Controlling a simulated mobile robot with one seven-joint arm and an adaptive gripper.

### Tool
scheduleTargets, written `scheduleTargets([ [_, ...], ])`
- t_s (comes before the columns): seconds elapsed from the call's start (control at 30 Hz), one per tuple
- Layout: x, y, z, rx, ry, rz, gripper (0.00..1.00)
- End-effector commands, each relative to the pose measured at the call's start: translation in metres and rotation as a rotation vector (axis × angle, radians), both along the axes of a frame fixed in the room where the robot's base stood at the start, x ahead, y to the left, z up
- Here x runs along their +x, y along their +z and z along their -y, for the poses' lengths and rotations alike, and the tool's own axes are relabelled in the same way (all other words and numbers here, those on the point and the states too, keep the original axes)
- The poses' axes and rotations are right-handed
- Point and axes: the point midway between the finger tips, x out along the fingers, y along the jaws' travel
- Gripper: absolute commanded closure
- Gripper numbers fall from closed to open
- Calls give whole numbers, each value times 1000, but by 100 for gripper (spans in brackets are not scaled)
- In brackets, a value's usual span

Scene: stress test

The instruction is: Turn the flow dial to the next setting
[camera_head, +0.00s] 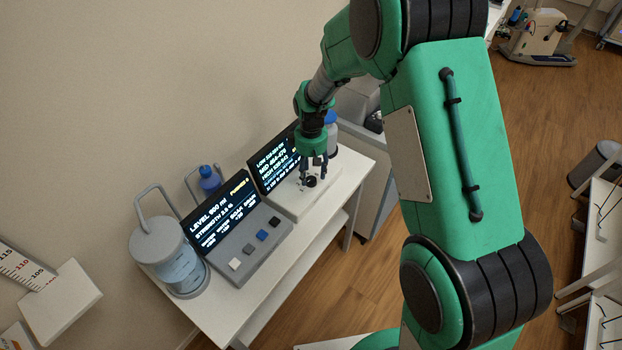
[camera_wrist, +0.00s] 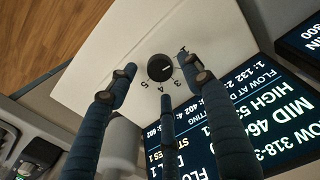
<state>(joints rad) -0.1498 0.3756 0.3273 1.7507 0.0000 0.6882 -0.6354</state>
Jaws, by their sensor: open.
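The flow dial (camera_head: 311,181) is a small round black knob on the white slanted top of a console (camera_head: 291,198). In the wrist view the dial (camera_wrist: 160,67) has a pale mark and printed numbers around it; 1, 3, 4 and 5 can be read, and a finger hides part of the scale. I cannot tell for certain which number the mark points to. My gripper (camera_head: 314,168) is above the dial. In the wrist view its dark blue fingers (camera_wrist: 158,80) are spread open on several sides of the dial, with gaps to it. Contact is not visible.
A lit flow screen (camera_wrist: 185,125) stands beside the dial. To the left are another console with a lit screen (camera_head: 222,212) and several square buttons (camera_head: 248,250), and a clear canister (camera_head: 172,258). A blue-capped bottle (camera_head: 331,133) stands close behind my gripper. All are on a white table (camera_head: 230,318).

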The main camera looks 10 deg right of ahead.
Motion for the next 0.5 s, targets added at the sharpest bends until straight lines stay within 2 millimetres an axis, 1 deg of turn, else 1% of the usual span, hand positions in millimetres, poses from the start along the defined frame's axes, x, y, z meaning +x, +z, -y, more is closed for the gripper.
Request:
scheduleTargets([
  [0.03, 0, -8, 0, 0, 0, -1, 50],
  [0.2, 0, -22, 0, 0, 0, 0, 50],
  [0.33, 0, -27, 0, 0, 0, 0, 50],
  [0.5, 0, -28, 0, 0, 0, 0, 50],
])
